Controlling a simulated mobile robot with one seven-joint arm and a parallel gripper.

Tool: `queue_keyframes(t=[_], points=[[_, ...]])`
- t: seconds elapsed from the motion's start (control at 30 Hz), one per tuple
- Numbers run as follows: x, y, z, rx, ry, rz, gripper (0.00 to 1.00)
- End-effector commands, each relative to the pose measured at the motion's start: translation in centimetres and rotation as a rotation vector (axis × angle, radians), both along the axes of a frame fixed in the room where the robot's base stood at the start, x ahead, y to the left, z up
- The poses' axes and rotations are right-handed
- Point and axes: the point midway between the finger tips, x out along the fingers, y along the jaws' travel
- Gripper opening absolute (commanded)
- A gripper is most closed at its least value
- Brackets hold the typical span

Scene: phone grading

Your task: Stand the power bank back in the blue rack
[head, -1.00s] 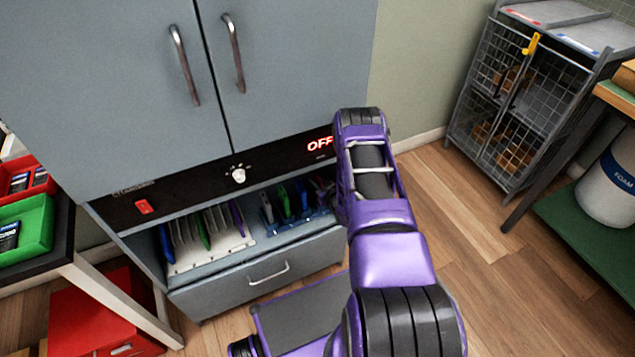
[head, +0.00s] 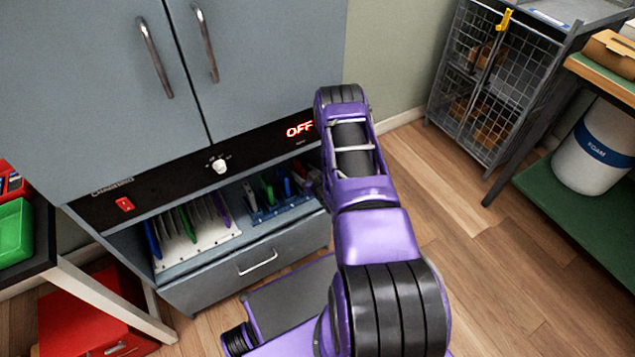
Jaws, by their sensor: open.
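The blue rack (head: 284,213) stands at the right of the open shelf, under the grey cabinet's black control panel. Green, blue and dark slabs stand upright in it. I cannot tell whether any of them is the power bank. My purple arm crosses in front of the rack's right end and hides what lies behind it. My gripper is hidden behind my arm; only a small dark and purple piece shows at the arm's left edge, and its fingers cannot be made out.
A white rack (head: 204,246) with blue, green and purple slabs stands left of the blue rack. A drawer (head: 243,271) lies below. The control panel (head: 160,185) reads OFF. A wire cage (head: 492,85) and a green-shelved bench (head: 582,212) stand right. Open floor lies between.

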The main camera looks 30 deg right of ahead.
Motion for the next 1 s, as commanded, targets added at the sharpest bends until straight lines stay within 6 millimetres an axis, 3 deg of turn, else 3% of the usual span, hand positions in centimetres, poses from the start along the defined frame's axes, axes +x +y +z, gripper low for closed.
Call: queue_keyframes(t=[0.3, 0.5, 0.7, 1.0], points=[[-7.4, -0.4, 3.3, 0.000, 0.002, -0.002, 0.58], [-11.1, -0.4, 4.8, 0.001, 0.000, -0.002, 0.58], [-13.0, -0.5, 5.5, 0.000, -0.002, -0.001, 0.58], [-13.2, -0.5, 5.7, -0.001, -0.002, 0.000, 0.58]])
